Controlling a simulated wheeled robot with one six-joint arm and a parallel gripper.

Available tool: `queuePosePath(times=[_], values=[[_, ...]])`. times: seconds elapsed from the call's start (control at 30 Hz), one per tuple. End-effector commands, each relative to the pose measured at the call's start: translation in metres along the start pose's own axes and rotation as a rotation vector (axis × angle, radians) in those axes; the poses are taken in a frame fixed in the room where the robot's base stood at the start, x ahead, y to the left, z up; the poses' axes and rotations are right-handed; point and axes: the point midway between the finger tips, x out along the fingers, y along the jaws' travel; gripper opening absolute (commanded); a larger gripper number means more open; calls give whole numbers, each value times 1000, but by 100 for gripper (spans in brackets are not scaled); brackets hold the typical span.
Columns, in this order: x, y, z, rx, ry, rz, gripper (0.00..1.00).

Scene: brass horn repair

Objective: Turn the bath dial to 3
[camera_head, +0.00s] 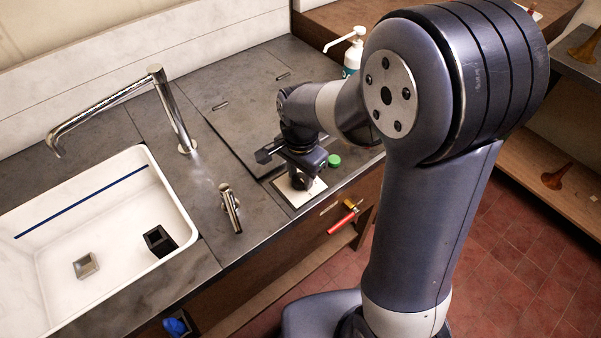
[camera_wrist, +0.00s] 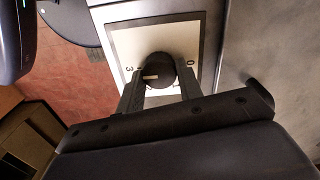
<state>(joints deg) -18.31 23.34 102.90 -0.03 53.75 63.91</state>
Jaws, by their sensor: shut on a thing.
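The bath dial is a round black knob (camera_wrist: 162,70) on a pale square plate (camera_wrist: 120,40), seen in the wrist view. A "3" is printed left of the knob and a "0" right of it. A light pointer line on the knob points left, toward the "3" side; I cannot tell if it lines up exactly. My gripper (camera_wrist: 161,82) is shut on the knob, one finger on each side, and hides part of the plate's lower markings. In the head view my gripper (camera_head: 298,174) is over the plate (camera_head: 312,193) near the counter's front edge; the knob is mostly hidden there.
A green round cap (camera_head: 334,160) is right beside the plate. A white pump bottle (camera_head: 352,56) stands at the back. A sink (camera_head: 110,210) with a chrome tap (camera_head: 168,105) is at left. A red-handled valve (camera_head: 344,218) sticks out of the counter front.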

Motion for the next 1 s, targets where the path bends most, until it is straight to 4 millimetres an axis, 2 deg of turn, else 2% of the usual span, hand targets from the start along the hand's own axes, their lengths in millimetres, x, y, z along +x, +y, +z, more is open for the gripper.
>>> queuePosePath(times=[0.03, 0.27, 0.57, 0.67, 1.0], values=[[-1, -1, 0, 1, 0, -2, 37], [0, 0, 0, 0, 0, -1, 56], [-4, 0, 0, 0, 0, -2, 56], [-16, -1, 0, 0, 2, -4, 56], [-82, -1, 0, 0, 2, -4, 56]])
